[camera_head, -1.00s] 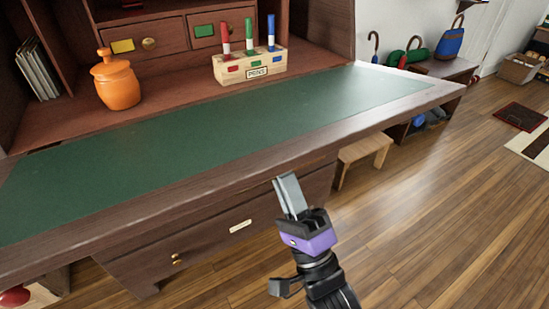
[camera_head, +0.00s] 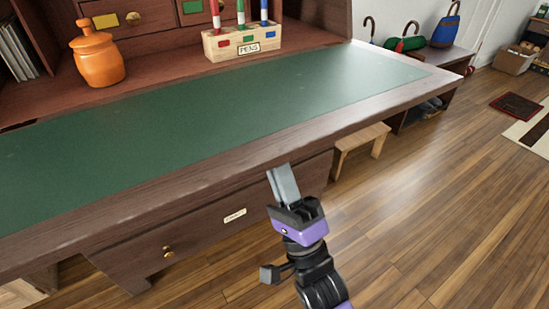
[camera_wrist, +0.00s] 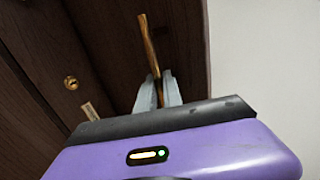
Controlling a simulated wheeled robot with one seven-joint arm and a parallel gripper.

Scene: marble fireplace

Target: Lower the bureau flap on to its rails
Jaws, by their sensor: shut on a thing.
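The bureau flap (camera_head: 190,125) lies out flat or nearly flat, green writing surface up, with a dark wood border. My gripper (camera_head: 282,182) is just below the flap's front edge in the head view, right of the drawer's label. In the wrist view my gripper (camera_wrist: 162,92) is shut on a narrow golden-brown strip (camera_wrist: 147,45) standing before dark wood. I cannot tell whether this strip is a rail or another part of the bureau. The rails cannot be made out under the flap in the head view.
Behind the flap stand an orange jar (camera_head: 98,60) and a pen block (camera_head: 242,42). A drawer (camera_head: 205,225) with a brass knob (camera_head: 168,251) is below. A small wooden stool (camera_head: 360,142) and a bench (camera_head: 432,105) stand to the right.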

